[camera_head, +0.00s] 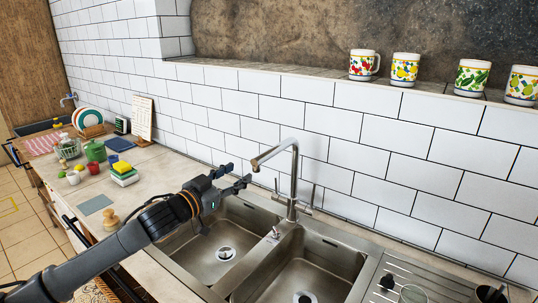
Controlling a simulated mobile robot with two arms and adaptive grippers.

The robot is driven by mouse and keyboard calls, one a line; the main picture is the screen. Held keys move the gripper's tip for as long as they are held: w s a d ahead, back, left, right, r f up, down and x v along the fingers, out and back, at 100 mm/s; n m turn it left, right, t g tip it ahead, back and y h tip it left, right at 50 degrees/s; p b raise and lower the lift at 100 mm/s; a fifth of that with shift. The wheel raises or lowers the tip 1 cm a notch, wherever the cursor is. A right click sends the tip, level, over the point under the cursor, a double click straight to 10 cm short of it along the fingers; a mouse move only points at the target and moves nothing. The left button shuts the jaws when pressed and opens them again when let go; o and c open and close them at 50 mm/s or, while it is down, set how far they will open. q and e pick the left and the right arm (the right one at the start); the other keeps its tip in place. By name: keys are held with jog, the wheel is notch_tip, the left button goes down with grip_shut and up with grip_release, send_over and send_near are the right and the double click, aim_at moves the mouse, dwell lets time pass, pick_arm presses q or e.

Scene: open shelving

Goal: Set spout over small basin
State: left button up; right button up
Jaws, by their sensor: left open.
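The chrome tap's spout (274,153) arches up from its post behind the sink and points left. Its downturned tip hangs on the left basin's side. The steel sink has a left basin (229,243) and a right basin (317,266), each with a drain; which is smaller is hard to tell. A thin lever (311,197) stands at the right of the tap's post. My left gripper (240,174) is open and empty, its fingers pointing right, just left of and below the spout tip. Contact with the spout cannot be made out. My right gripper is not in view.
A ribbed drainboard (368,298) with small dishes lies right of the sink. The left counter holds a green pot (95,151), sponges (124,173) and a wooden pestle-like item (111,220). Several patterned mugs stand on the wall ledge (430,95). Tiled wall closes off the back.

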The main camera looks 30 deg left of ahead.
aim_at(264, 157)
pick_arm(q)
jog(key=shift+w+d+r+p, duration=0.1)
jog(key=shift+w+r+p, duration=0.2)
jog(key=shift+w, duration=0.35)
jog(key=shift+w+d+r+p, duration=0.1)
jog(key=shift+w+p, duration=0.3)
jog(key=shift+w, duration=0.2)
jog(key=w+p, duration=0.1)
jog(key=w, duration=0.2)
jog(key=w+d+p, duration=0.1)
jog(key=w, duration=0.2)
jog(key=w+p, duration=0.1)
jog(key=w, duration=0.2)
jog(key=shift+d+f, duration=0.15)
jog(key=shift+f, duration=0.05)
jog(key=shift+w+f, duration=0.1)
jog(key=shift+w, duration=0.2)
jog(key=shift+w+d+p, duration=0.1)
jog(key=shift+w+p, duration=0.05)
jog(key=shift+p, duration=0.15)
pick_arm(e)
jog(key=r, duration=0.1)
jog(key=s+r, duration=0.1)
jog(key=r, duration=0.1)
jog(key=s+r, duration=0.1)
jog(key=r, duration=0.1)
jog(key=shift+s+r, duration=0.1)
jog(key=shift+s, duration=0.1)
pick_arm(q)
grip_shut()
